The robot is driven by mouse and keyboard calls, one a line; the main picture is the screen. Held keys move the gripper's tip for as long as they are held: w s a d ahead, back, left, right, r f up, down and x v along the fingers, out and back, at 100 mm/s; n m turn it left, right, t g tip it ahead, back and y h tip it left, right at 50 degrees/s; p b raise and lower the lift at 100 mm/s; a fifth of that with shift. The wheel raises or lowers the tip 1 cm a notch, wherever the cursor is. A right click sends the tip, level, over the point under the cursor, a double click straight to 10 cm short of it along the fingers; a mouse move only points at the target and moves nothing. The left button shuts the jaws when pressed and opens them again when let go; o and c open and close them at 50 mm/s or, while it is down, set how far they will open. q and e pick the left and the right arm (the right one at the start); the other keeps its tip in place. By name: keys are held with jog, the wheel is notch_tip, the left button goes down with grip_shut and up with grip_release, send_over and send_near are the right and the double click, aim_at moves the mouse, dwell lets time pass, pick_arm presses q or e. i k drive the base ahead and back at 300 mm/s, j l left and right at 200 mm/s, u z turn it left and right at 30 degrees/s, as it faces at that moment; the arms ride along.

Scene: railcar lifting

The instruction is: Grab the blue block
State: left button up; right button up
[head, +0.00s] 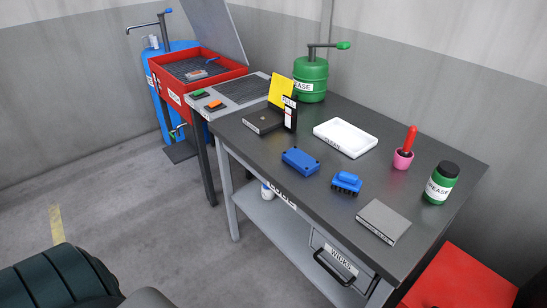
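The blue block (300,161) lies flat on the dark top of the workbench (262,158), near its front edge and left of the middle. It is a low rectangular piece with small dark spots at its corners. A smaller blue brush-like piece (346,182) with black bristles or teeth sits just right of it, apart from it. Neither of my grippers shows in the head view, and nothing is touching the block.
A white tray (345,137) lies behind the block, and a dark box (262,121) lies to its left. A pink cup (402,159), green jar (440,183) and grey plate (383,221) stand to the right. A green grease can (310,80) is at the back.

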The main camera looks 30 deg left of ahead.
aim_at(306, 165)
jog(key=i+u, duration=0.15)
jog(key=u, duration=0.35)
jog(key=i+u, duration=0.15)
jog(key=u, duration=0.3)
jog(key=z, duration=0.75)
jog(key=j+z, duration=0.85)
jog(key=j, duration=0.2)
jog(key=j+z, duration=0.45)
jog(key=k+j+z, duration=0.2)
jog(key=j+z, duration=0.25)
jog(key=j, duration=0.1)
